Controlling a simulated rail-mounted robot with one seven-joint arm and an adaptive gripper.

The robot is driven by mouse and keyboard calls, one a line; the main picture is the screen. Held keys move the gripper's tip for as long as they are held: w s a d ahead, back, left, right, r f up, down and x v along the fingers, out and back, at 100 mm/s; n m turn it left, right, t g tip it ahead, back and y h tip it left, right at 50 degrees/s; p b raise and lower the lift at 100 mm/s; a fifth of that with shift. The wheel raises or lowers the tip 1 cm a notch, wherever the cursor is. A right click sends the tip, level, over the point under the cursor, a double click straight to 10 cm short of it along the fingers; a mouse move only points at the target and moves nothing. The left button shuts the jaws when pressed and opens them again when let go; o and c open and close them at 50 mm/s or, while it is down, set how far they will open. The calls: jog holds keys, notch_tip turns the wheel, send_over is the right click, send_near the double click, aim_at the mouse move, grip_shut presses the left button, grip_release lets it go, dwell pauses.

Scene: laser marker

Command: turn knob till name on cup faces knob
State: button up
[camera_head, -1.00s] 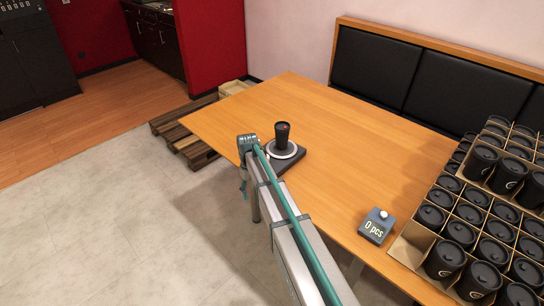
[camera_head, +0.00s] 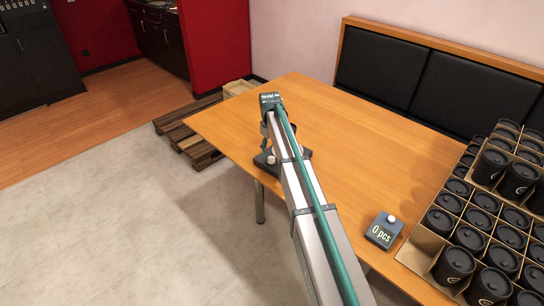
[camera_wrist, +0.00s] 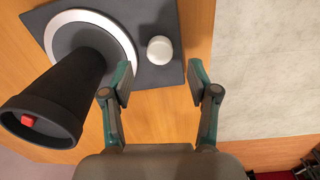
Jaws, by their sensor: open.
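The white round knob (camera_wrist: 159,50) sits on the dark base plate (camera_wrist: 172,18) in the wrist view. My gripper (camera_wrist: 160,82) is open and empty, its fingertips on either side of the knob's line and apart from it. The black cup (camera_wrist: 85,75) stands on the round turntable with a pale ring (camera_wrist: 128,30), left of my gripper, and a small red piece (camera_wrist: 28,120) shows at its top. No name shows on the visible side of the cup. In the head view my arm hides the cup and most of the turntable; the knob (camera_head: 271,160) shows beside it.
The device stands near the edge of the wooden table (camera_head: 350,150). A small counter box (camera_head: 384,230) reading "0 pcs" lies to the right. Boxes of black cups (camera_head: 468,215) fill the table's right end. The table's middle is clear.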

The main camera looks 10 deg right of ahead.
aim_at(272, 158)
jog(key=shift+d+f+p, duration=0.1)
jog(key=shift+f+p, duration=0.35)
jog(key=shift+f, duration=2.1)
grip_shut()
